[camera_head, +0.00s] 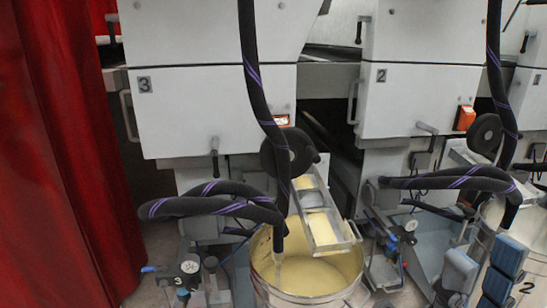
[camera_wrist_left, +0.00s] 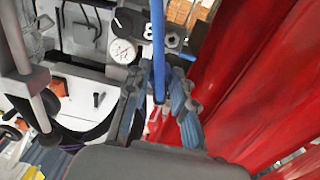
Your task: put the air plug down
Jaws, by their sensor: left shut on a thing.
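In the left wrist view my left gripper (camera_wrist_left: 160,112) is shut on the air plug, which is largely hidden between its dark blue-grey fingers. A blue hose (camera_wrist_left: 158,50) runs down from the top of the picture to between the fingers. A small red part (camera_wrist_left: 154,117) shows there; I cannot tell whether it belongs to the plug. Just beyond the fingers is a unit with a round white gauge (camera_wrist_left: 123,51).
A bucket of cream paint (camera_head: 309,277) stands under the machine marked 3 (camera_head: 215,105). A red curtain (camera_head: 65,160) hangs at the left. The gauge unit (camera_head: 188,270) stands between curtain and bucket. Thick black hoses (camera_head: 262,95) hang in front of the machines.

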